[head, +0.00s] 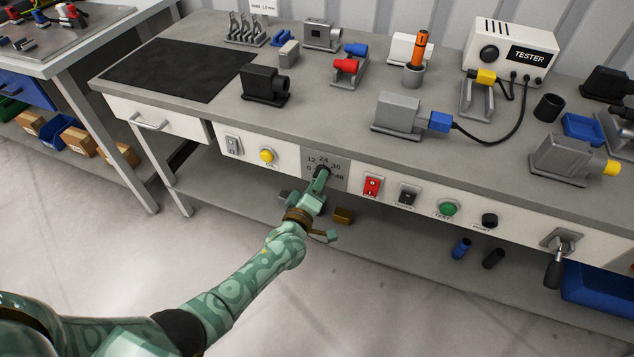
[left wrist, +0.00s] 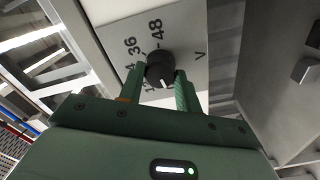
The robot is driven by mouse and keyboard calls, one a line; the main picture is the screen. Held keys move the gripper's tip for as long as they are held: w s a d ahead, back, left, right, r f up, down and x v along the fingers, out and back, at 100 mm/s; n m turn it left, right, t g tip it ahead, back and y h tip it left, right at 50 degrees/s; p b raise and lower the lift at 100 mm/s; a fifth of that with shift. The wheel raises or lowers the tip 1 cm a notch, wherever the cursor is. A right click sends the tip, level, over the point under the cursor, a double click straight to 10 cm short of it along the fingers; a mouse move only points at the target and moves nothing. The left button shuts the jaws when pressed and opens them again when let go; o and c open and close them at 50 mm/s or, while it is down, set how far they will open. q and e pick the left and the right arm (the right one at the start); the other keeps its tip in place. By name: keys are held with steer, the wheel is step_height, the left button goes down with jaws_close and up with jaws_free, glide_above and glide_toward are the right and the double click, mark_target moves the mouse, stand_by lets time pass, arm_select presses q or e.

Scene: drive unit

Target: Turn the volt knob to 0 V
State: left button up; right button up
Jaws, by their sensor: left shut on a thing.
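The volt knob (head: 322,171) is a round black knob on a grey plate (head: 338,165) in the bench's front panel. The plate is printed 0, 12, 24, 36 and 48 around the knob. My left gripper (head: 319,182) is at the knob and hides part of it in the head view. In the left wrist view, its two green fingers (left wrist: 158,84) are shut on the knob (left wrist: 159,67), one on each side. The 36 and 48 marks show clearly there; the lower numbers are partly hidden. I cannot tell which number the knob points to. My right gripper is not in view.
A yellow button (head: 267,156) sits left of the plate and a red switch (head: 372,186) close on its right. A green button (head: 447,208) and a lever (head: 556,262) are further right. The bench top (head: 330,115) above carries several fixtures and a tester (head: 510,50).

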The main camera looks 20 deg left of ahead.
arm_select(q)
steer(key=shift+s+f, duration=0.1)
steer(key=o, duration=1)
steer(key=shift+c, duration=0.2)
steer(key=s+p, duration=0.4)
steer(key=s, duration=1.2)
steer(key=shift+s+a+p, duration=0.15)
steer(key=shift+a+p, duration=0.15)
steer(key=shift+p, duration=0.1)
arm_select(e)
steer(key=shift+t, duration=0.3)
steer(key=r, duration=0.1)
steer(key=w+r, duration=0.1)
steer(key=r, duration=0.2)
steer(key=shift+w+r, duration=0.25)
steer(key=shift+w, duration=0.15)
